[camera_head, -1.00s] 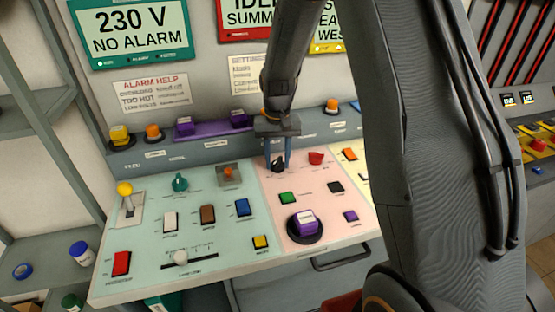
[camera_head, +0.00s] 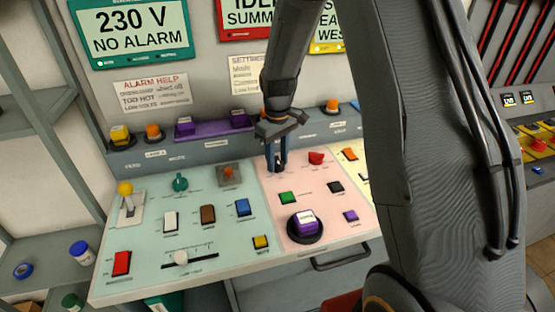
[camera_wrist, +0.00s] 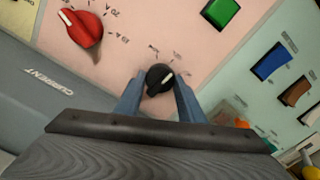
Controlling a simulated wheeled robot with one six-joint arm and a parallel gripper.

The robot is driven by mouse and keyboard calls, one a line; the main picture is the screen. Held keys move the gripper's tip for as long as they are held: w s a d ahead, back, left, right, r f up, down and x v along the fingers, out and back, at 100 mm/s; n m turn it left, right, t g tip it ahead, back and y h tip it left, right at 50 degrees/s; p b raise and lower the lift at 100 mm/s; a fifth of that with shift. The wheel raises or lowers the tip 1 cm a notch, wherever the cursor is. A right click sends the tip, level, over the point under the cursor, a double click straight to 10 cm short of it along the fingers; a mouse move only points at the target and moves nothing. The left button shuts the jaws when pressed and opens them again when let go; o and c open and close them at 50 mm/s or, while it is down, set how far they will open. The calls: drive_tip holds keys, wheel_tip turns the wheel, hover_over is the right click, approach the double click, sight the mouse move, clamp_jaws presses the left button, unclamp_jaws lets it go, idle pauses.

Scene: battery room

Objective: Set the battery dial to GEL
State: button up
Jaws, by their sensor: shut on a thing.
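The black dial (camera_wrist: 159,79) sits on the pink panel section, with a white pointer line on its face and small labels around it that I cannot read. My gripper (camera_head: 277,168) comes down on it from above. In the wrist view my gripper (camera_wrist: 160,95) has its two blue fingers on either side of the dial, shut on it. In the head view the fingers mostly hide the dial. The pointer line slants toward the upper right in the wrist view.
A red dial (camera_head: 316,157) with its own labels is close by on the right. A green button (camera_head: 288,198) and a purple knob (camera_head: 305,221) are nearer the front. The grey rear ledge (camera_head: 205,147) runs behind the dial.

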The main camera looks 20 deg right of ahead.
sight(277, 160)
drive_tip(key=shift+w+r+n, duration=0.1)
drive_tip(key=shift+n, duration=0.6)
drive_tip(key=o, duration=1)
drive_tip(key=shift+o, duration=0.2)
drive_tip(key=shift+r+b, duration=1.15)
drive_tip(key=shift+r, duration=2.75)
